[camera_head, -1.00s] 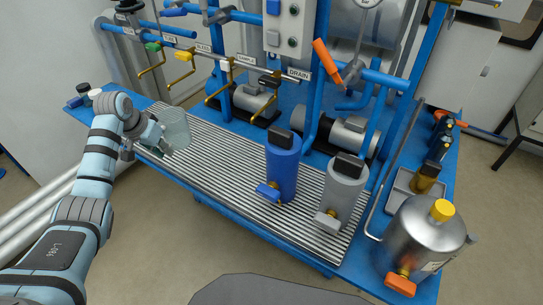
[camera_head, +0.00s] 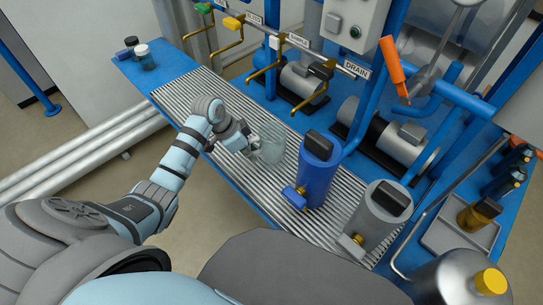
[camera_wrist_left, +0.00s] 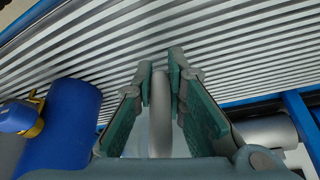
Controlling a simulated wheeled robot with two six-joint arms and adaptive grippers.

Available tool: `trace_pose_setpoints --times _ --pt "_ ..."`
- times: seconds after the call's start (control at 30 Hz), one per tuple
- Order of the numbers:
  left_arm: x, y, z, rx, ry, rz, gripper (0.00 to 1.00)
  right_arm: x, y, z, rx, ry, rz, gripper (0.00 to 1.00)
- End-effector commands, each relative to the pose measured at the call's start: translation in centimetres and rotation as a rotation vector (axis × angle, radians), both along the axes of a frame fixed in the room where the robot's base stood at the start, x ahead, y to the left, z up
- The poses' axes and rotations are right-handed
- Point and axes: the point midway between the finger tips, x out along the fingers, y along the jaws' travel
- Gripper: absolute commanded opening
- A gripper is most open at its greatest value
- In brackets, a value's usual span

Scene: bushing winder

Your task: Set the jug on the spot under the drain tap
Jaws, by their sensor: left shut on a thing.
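The clear glass jug (camera_head: 270,150) is held over the slatted grate (camera_head: 225,165), left of the blue canister. I cannot tell whether its base touches the slats. My left gripper (camera_head: 246,143) is shut on the jug. In the left wrist view, the pale upright handle of the jug (camera_wrist_left: 160,110) is between my left fingers (camera_wrist_left: 160,82). The drain tap (camera_head: 318,72) has a dark handle beside the DRAIN label (camera_head: 356,69), behind and to the right of the jug. No marked spot under it can be made out. My right gripper is out of view.
The blue canister (camera_head: 320,170) stands close to the right of the jug, with a grey canister (camera_head: 380,215) beyond it. A steel vessel (camera_head: 450,280) is at lower right. Two small jars (camera_head: 145,57) stand at the far left. The left grate is clear.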

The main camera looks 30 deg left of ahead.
Motion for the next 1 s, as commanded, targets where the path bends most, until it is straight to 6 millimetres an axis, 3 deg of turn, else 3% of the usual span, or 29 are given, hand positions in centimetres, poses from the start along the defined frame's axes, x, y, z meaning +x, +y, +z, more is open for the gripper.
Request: trace_pose_setpoints --times 0.1,0.2,0.43,0.77,0.8,0.87,0.9,1.0 --pt "3.0 -2.6 -0.3 -0.005 -0.003 -0.001 0.00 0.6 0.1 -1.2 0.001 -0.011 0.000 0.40" --pt "4.3 -3.6 -0.2 -0.001 -0.001 0.000 0.00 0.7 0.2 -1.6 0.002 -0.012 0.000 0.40" --pt "4.5 -3.9 -3.6 0.002 0.002 0.001 0.00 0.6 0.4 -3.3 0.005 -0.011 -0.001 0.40" --pt "4.5 -3.8 -3.9 0.002 0.002 0.001 0.00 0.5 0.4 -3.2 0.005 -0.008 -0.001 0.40" --pt "4.5 -3.8 -3.8 0.002 0.002 0.001 0.18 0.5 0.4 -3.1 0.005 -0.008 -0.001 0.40" --pt "4.5 -3.8 -3.8 0.002 0.002 0.001 0.28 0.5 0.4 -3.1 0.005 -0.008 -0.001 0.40" --pt "4.5 -3.8 -3.8 0.002 0.002 0.001 0.32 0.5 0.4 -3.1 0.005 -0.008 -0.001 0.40" --pt "4.5 -3.8 -3.8 0.002 0.002 0.001 0.32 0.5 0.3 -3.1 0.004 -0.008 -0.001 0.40"
